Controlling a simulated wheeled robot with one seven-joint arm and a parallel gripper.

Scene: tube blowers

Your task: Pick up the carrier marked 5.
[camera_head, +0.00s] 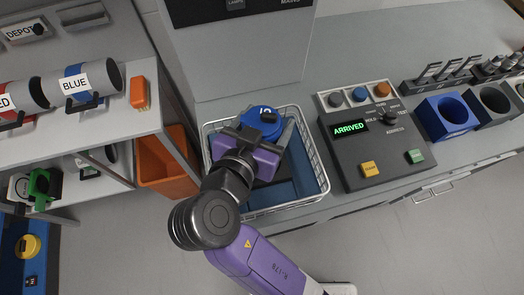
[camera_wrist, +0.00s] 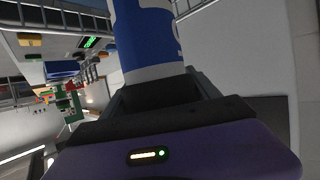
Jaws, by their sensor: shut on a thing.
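A blue carrier (camera_head: 262,119) with a white marking, which looks like a 5 in the head view, is in the wire basket (camera_head: 319,192). My gripper (camera_head: 241,137) is over the basket and shut on this carrier. In the wrist view the blue carrier (camera_wrist: 146,40) rises between the dark jaws of my gripper (camera_wrist: 165,95), with part of a white mark at its right edge. The lower part of the carrier is hidden by the gripper in the head view.
A control box (camera_head: 375,150) reading ARRIVED stands right of the basket. Further right are a blue holder (camera_head: 447,118) and a dark one. At left, a shelf (camera_head: 130,118) holds tubes marked BLUE and RED. An orange bin (camera_head: 165,172) stands between shelf and basket.

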